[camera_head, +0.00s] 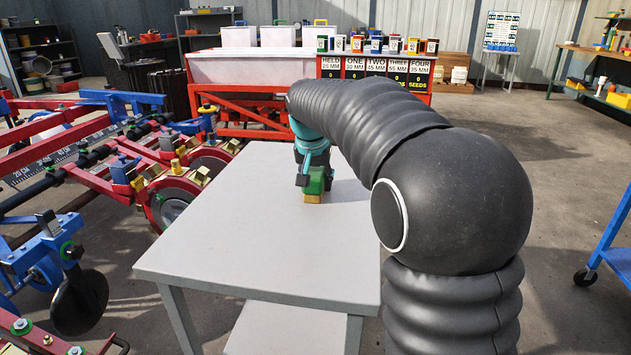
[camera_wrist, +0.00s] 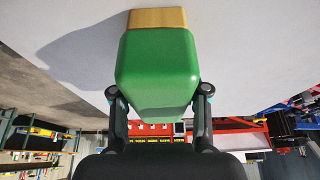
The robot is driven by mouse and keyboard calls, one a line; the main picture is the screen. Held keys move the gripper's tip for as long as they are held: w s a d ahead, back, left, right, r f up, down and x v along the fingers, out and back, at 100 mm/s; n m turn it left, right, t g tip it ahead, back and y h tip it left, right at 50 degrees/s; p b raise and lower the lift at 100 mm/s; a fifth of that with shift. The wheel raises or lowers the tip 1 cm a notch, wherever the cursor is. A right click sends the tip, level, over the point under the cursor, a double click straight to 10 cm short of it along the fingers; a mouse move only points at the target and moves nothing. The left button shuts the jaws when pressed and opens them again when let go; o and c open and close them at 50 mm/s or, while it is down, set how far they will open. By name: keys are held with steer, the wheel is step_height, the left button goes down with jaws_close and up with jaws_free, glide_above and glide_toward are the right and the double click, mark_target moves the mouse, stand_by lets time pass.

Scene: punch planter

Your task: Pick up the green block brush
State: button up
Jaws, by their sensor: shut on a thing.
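The green block brush (camera_wrist: 157,70) has a green body with tan bristles (camera_wrist: 157,18) at one end. It fills the middle of the wrist view, between the two fingers of my gripper (camera_wrist: 160,100). My gripper is shut on the green body. In the head view the brush (camera_head: 315,184) is at the grey table (camera_head: 230,230), bristles downward, with my gripper (camera_head: 313,168) above it. The bristles are at or very near the table top; I cannot tell whether they touch it.
The rest of the table top is bare. A red and blue machine with wheels (camera_head: 110,150) stands to the left. Behind the table is a red stand with a white bin (camera_head: 240,68) and number panels (camera_head: 378,70). A blue cart (camera_head: 610,240) stands at the right.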

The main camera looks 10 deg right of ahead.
mark_target(318, 169)
steer(key=shift+r, duration=0.1)
steer(key=shift+r, duration=0.65)
steer(key=r, duration=0.2)
steer(key=r+p, duration=0.1)
steer(key=shift+s+d+r, duration=0.2)
steer(key=shift+s+r, duration=0.1)
steer(key=shift+r, duration=0.05)
steer(key=s+d+r, duration=0.4)
steer(key=s+r, duration=0.2)
steer(key=s, duration=0.4)
steer(key=shift+d+r, duration=0.15)
steer(key=shift+d, duration=0.05)
